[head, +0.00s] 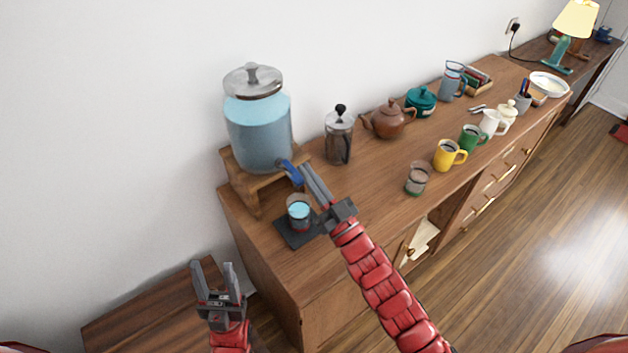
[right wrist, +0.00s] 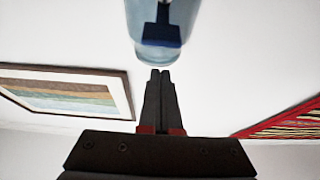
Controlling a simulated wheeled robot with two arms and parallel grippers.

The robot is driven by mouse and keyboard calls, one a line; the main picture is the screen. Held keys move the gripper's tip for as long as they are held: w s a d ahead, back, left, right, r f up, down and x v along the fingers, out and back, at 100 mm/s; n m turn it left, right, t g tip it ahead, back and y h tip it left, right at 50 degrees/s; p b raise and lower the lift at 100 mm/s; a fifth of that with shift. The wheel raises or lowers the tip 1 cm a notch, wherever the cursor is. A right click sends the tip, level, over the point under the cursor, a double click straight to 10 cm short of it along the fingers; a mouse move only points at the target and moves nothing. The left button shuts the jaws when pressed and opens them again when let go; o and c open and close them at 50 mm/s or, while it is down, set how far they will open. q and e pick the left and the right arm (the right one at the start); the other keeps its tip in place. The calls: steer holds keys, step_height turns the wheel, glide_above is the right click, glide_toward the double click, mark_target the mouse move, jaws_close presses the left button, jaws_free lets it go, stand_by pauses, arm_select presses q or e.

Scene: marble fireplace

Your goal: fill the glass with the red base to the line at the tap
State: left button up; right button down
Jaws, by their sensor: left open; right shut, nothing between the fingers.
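A glass (head: 299,213) with blue water in it stands upright on a dark mat (head: 291,239) under the tap of the dispenser (head: 258,133). Its base is small in view, with a hint of red; I cannot make out the line. The blue tap lever (head: 290,172) sticks out at the dispenser's lower front, and also shows in the right wrist view (right wrist: 162,28). My right gripper (head: 306,168) is shut and empty, its fingertips close to the lever; contact cannot be told. My left gripper (head: 211,264) is open and empty, low at the left, away from the glass.
Another glass (head: 418,178) stands further right near the cabinet's front edge. A French press (head: 339,138), a brown teapot (head: 389,120) and several mugs, including a yellow one (head: 447,154), line the cabinet top. The wooden stand (head: 245,190) holds the dispenser.

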steer(key=f+b+v, duration=0.1)
steer(key=b+v, duration=0.1)
steer(key=v, duration=0.8)
steer(key=shift+w, duration=0.25)
stand_by(0.5)
